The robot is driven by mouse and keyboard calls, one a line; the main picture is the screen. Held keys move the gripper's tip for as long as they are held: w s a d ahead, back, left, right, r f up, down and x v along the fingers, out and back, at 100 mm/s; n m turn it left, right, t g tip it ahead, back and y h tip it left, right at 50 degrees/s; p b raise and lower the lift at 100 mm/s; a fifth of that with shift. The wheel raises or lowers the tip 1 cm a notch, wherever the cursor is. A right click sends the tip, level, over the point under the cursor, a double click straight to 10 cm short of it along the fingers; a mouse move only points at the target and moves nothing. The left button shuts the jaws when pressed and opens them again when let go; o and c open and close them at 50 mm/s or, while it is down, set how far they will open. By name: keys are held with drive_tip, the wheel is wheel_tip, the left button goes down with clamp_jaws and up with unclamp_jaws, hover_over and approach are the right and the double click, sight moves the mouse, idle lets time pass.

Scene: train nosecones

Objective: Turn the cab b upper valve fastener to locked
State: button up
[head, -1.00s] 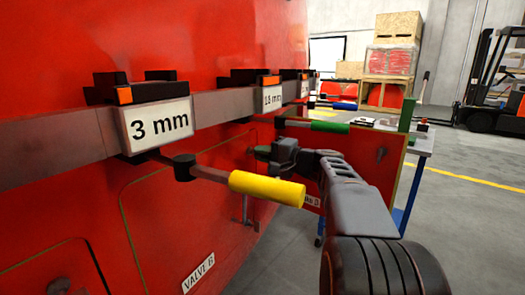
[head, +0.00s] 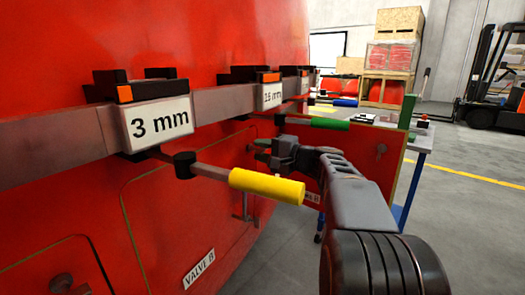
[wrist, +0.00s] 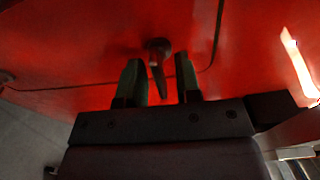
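A dark fastener (wrist: 158,56) with a short lever hanging downward sits on the red cab panel (wrist: 90,35) in the wrist view. My gripper (wrist: 159,72) is open, with one finger on each side of the lever. Gaps show between the lever and both fingers, and no contact is visible. In the head view my gripper (head: 268,148) is beside the red cab wall, behind the yellow handle. The fastener cannot be made out there. A "VALVE B" label (head: 198,269) is low on the wall.
A yellow handle (head: 267,187) juts out under the "3 mm" sign (head: 158,123), in front of my gripper. A green handle (head: 316,123) lies beyond it. A work table (head: 412,150) stands behind my arm. Open floor (head: 470,225) is at the right.

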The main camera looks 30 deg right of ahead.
drive_tip(key=p+v, duration=0.2)
drive_tip(key=v, duration=1.1)
drive_tip(key=shift+s+d, duration=0.2)
drive_tip(key=shift+s, duration=0.15)
